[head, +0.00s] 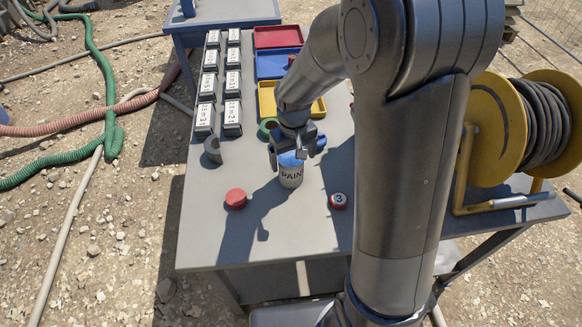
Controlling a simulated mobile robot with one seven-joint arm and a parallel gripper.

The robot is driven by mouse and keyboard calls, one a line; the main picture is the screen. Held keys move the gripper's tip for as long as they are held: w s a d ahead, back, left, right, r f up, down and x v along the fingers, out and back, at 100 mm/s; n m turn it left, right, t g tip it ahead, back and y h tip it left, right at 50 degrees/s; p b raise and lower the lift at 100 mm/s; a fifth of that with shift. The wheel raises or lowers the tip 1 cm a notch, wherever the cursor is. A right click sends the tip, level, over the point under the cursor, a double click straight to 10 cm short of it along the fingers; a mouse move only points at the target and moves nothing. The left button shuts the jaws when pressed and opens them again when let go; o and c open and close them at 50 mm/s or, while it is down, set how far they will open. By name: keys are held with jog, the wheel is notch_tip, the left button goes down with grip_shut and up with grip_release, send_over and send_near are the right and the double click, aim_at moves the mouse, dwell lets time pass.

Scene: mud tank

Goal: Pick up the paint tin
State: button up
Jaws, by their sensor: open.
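I cannot tell whether the fingers touch the tin. My arm comes in from the right and hides part of the table behind it.
Several labelled boxes (206,86) and red, blue and yellow trays (278,37) stand behind. A yellow hose reel (500,128) is at right. The table front is clear.

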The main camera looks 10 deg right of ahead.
jog(key=shift+w+a+f, duration=0.15)
jog(key=shift+f, duration=1.2)
jog(key=shift+w+a+f, duration=0.1)
jog(key=shift+f, duration=1.2)
jog(key=c, duration=1.5)
